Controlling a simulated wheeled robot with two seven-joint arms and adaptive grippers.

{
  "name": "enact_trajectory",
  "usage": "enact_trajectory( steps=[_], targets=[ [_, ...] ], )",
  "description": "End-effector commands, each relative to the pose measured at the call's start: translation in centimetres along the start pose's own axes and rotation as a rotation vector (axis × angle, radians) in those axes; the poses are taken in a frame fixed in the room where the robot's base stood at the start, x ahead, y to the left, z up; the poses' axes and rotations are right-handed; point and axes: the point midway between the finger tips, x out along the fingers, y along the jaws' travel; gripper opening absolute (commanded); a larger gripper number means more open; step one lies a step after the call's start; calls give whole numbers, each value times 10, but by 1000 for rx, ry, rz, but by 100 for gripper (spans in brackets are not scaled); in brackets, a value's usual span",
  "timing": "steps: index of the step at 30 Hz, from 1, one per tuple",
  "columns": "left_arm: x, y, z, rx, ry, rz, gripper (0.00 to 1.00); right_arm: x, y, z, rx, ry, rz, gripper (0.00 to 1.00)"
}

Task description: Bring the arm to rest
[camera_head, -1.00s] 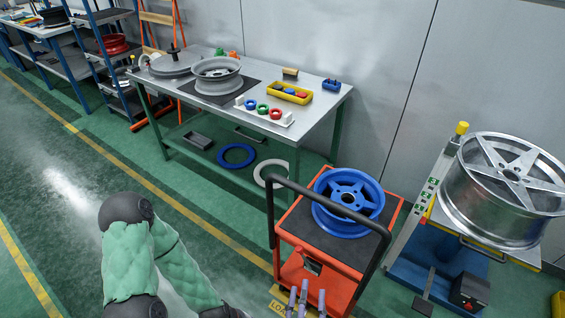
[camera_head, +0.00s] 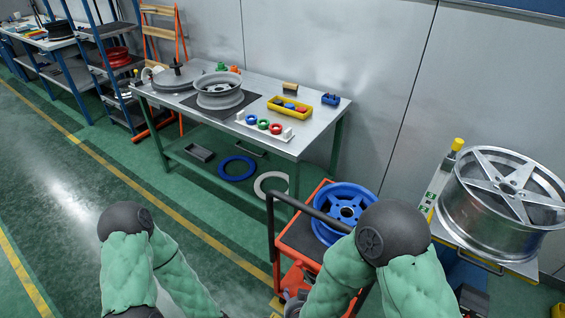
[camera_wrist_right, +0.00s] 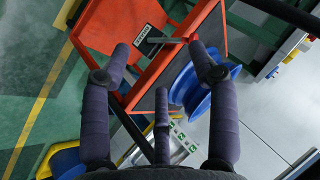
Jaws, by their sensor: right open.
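My right arm (camera_head: 395,240) is bent, with its elbow up in front of the cart in the head view. My right gripper (camera_wrist_right: 160,50) is open and empty in the right wrist view, its dark fingers spread apart. Beyond the fingers are the orange-red cart (camera_wrist_right: 110,27) and part of the blue wheel (camera_wrist_right: 190,92), with no contact visible. My left arm (camera_head: 130,262) is bent low at the lower left of the head view. Its gripper is out of sight.
The cart (camera_head: 291,262) carries the blue wheel (camera_head: 345,203), partly hidden by my right arm. A silver wheel (camera_head: 500,200) is on a stand at right. A workbench (camera_head: 325,112) holds a grey wheel (camera_head: 219,92) and small parts. The green floor at left is clear.

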Motion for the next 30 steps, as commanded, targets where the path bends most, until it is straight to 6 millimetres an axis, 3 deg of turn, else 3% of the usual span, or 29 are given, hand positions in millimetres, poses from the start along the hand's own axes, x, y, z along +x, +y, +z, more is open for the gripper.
enact_trajectory(
  steps=[6, 15, 21, 30],
  targets=[
    [-10, 3, 0, 0, 0, 0, 40, 28, 50, 18, -148, -273, 95, 60],
    [-18, 7, 1, 0, 0, 0, 40, 31, 118, 50, -321, -617, 87, 60],
    [-20, 7, 1, 0, 0, 0, 40, 26, 137, 60, -373, -712, 60, 60],
    [-20, 7, 1, 0, 0, 0, 40, 26, 138, 62, -381, -722, 55, 60]
  ],
)
